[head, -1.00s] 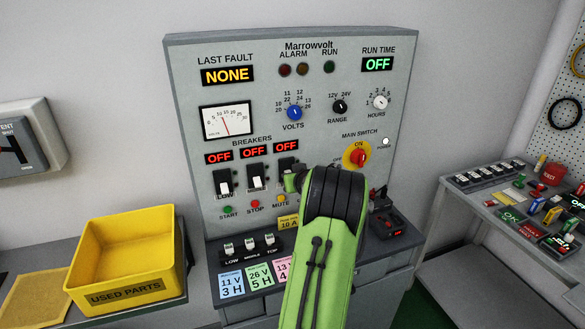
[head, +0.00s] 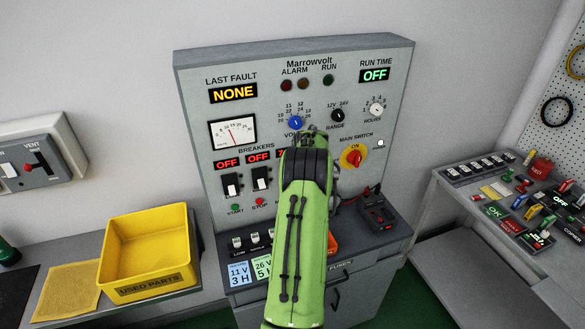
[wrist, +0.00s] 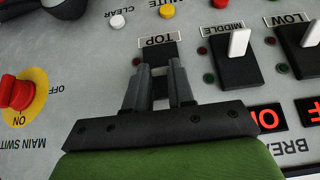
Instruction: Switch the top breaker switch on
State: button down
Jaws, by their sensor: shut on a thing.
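The panel's breaker row shows in the head view, with the top breaker behind my arm. In the wrist view, which sees the panel upside down, the top breaker's black plate (wrist: 158,51) sits under its TOP label (wrist: 158,40). My gripper (wrist: 158,66) is at this plate, its two fingers shut around the switch lever, which they mostly hide. The middle switch (wrist: 238,43) and low switch (wrist: 312,34) stand beside it with white levers; in the head view those levers point down. The low (head: 227,163) and middle (head: 259,156) displays read OFF. The top display is mostly hidden.
The red main switch (head: 351,158) on its yellow disc is right of my arm. The volts knob (head: 296,122) is just above my arm. A yellow used-parts bin (head: 148,260) stands at left, and a cluttered bench (head: 465,190) at right.

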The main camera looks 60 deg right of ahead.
dwell(0.3)
jog(key=c, duration=1)
grip_release()
jog(key=shift+o, duration=0.2)
jog(key=b+v, duration=0.2)
jog(key=v, duration=1.3)
jog(key=shift+s+a+r, duration=0.2)
jog(key=shift+r, duration=0.1)
